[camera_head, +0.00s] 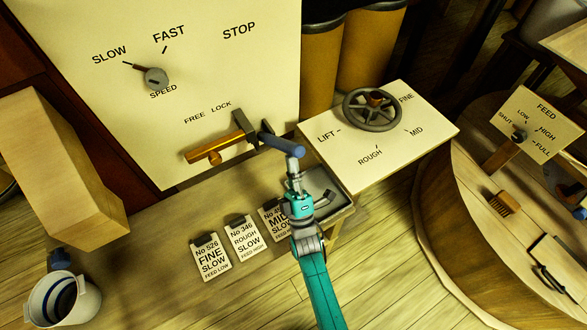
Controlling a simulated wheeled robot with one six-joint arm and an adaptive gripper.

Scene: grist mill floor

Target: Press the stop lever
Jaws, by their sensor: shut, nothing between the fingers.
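The stop lever (282,146) appears to be the blue round grip on a dark arm at the lower right of the cream panel (210,70), well below the word STOP. My gripper (294,160) is shut and empty. Its narrow grey end is right at the right end of the blue grip and overlaps it in the picture. I cannot tell whether they touch. The bar's right end meets a dark bracket near the lever's base.
A speed knob (156,78) is on the panel. A handwheel (372,109) sits on a cream box to the right. Several label cards, including FINE SLOW (211,257), lie on the ledge below. A cup (69,299) stands lower left, and a round wooden casing (440,200) at right.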

